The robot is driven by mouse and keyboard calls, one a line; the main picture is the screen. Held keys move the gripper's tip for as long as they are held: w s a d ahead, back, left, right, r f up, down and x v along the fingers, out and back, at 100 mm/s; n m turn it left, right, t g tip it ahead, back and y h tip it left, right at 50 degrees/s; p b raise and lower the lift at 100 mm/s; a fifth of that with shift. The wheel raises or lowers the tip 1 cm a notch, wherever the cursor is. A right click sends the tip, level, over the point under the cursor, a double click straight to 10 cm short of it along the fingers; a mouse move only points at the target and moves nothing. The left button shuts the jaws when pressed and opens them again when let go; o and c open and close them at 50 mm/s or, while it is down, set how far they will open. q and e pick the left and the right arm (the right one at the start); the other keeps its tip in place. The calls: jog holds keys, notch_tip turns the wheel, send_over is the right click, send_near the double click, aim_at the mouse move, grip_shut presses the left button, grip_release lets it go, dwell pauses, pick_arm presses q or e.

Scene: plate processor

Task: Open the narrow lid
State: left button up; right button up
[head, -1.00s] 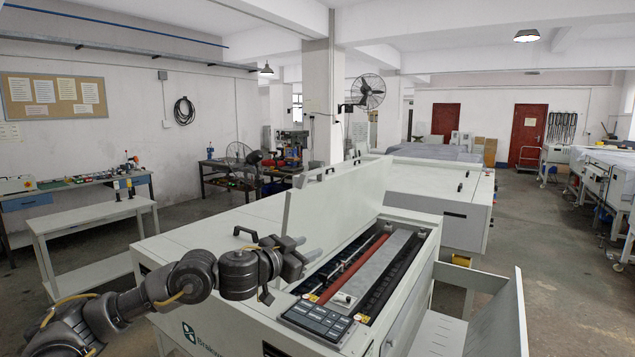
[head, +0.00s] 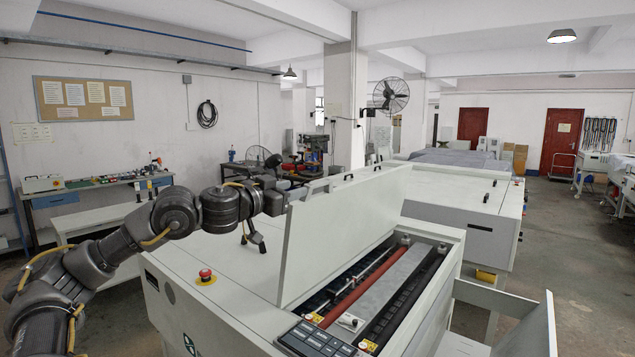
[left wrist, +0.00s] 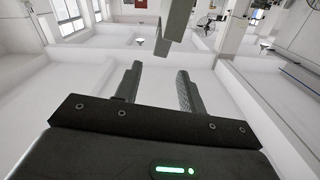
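The narrow lid (head: 345,228) is a pale, flat panel standing steeply raised along the long opening of the plate processor (head: 215,290). The slot beneath it lies exposed, with a red roller (head: 360,285) and dark rollers showing. My left gripper (head: 285,196) is at the lid's upper left corner; whether it touches the lid is unclear. In the left wrist view its two fingers (left wrist: 158,85) stand apart with nothing between them. A grey bar (left wrist: 174,18) shows beyond the fingertips. My right gripper is not in view.
A red emergency stop button (head: 206,275) sits on the machine's left top, and a black handle (head: 254,236) stands behind it. A button panel (head: 315,340) is at the near end. An open tray (head: 500,320) juts out at the right. Another cabinet (head: 460,205) stands behind.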

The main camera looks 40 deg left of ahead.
aim_at(311, 185)
pick_arm(q)
jog(key=w+p, duration=0.3)
jog(key=w, duration=0.6)
jog(key=shift+w+a+f+p, duration=0.15)
jog(key=shift+w+p, duration=0.1)
jog(key=shift+p, duration=0.15)
jog(key=shift+w, duration=0.2)
jog(key=shift+w+f, duration=0.1)
jog(key=shift+w, duration=0.25)
jog(key=shift+s, duration=0.1)
jog(key=c, duration=0.9)
grip_shut()
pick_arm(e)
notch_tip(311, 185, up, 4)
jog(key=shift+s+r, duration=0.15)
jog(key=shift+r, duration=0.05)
